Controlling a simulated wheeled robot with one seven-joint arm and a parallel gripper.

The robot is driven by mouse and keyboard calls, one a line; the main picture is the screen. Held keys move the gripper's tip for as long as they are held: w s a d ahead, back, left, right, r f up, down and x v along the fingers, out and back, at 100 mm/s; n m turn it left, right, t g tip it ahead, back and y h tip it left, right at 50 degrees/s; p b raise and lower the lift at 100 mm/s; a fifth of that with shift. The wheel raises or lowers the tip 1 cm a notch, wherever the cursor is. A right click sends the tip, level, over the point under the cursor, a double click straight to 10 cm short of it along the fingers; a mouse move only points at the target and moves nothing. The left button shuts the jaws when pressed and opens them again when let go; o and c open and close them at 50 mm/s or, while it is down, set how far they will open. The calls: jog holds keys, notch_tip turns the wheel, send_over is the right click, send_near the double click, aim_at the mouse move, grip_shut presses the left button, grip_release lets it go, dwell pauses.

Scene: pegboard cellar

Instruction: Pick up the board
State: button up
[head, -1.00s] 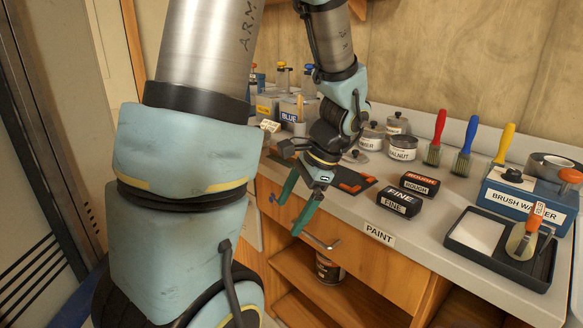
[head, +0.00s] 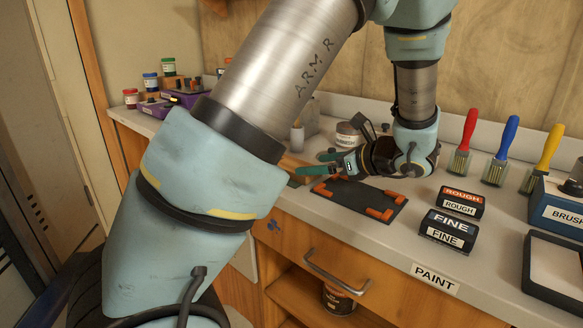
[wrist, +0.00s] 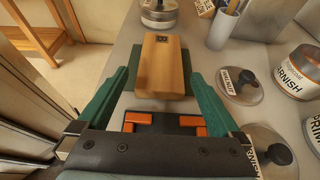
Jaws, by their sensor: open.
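The board (wrist: 165,62), a pale wooden block with a small dark mark near its far end, lies on a green pad (wrist: 195,72) in the wrist view. In the head view only a bit of the board (head: 291,166) shows, beside my fingers. My gripper (head: 311,163) is open, low over the counter, its green fingers pointing left toward the board. In the wrist view my gripper (wrist: 159,74) has one finger on each side of the board's near end, with gaps. I cannot tell the height between them.
A dark plate with orange corners (head: 361,203) lies below and in front of my wrist. Rough (head: 460,201) and fine (head: 448,231) sanding blocks sit to its right. Lidded tins (wrist: 296,72) and a brush cup (wrist: 222,28) stand close right of my fingers in the wrist view.

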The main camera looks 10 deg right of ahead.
jog(key=shift+f+p+x, duration=0.15)
jog(key=shift+p+x, duration=0.1)
jog(key=shift+x, duration=1.15)
jog(key=shift+f+p+x, duration=0.1)
jog(key=shift+p+x, duration=0.15)
jog(key=shift+x, duration=1.15)
jog(key=shift+d, duration=0.1)
